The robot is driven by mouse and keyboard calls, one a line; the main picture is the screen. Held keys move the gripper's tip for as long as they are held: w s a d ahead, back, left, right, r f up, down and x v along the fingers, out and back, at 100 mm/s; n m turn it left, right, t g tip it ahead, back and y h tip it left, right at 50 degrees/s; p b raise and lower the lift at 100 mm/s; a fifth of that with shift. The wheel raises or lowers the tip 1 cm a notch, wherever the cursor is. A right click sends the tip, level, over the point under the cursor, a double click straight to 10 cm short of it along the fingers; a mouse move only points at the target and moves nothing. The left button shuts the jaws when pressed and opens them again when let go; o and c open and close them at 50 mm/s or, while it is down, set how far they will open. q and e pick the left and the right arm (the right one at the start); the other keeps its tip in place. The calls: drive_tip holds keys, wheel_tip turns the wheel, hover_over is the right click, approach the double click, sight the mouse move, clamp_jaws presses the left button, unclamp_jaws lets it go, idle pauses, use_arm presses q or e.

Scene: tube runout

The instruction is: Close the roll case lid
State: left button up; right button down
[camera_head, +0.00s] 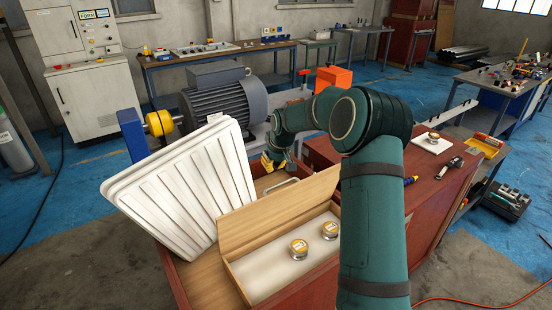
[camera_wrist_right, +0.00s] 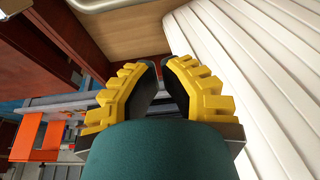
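The open wooden roll case (camera_head: 237,283) stands on a red cabinet, with a pale floor and two yellow-labelled rolls (camera_head: 299,249) (camera_head: 330,230) inside. A wooden panel (camera_head: 280,210) rises along its back side. A large white ribbed panel (camera_head: 185,185) leans upright behind and left of it; I cannot tell which panel is the lid. My right gripper (camera_head: 272,162) is just right of the white panel, above a handle. In the right wrist view, its yellow fingers (camera_wrist_right: 161,65) nearly meet with nothing between them; the white panel (camera_wrist_right: 255,75) runs close along their right. My left gripper is out of view.
A grey motor (camera_head: 225,103) with a yellow shaft end stands behind the white panel. An orange box (camera_head: 333,78) is beyond my right arm. A tray, a dark tool and other items lie on the red top (camera_head: 425,185) at right.

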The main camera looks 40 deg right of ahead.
drive_tip(key=s+f, duration=0.2)
drive_tip(key=s, duration=0.1)
drive_tip(key=shift+a+f, duration=0.2)
drive_tip(key=shift+f, duration=0.1)
idle(0.5)
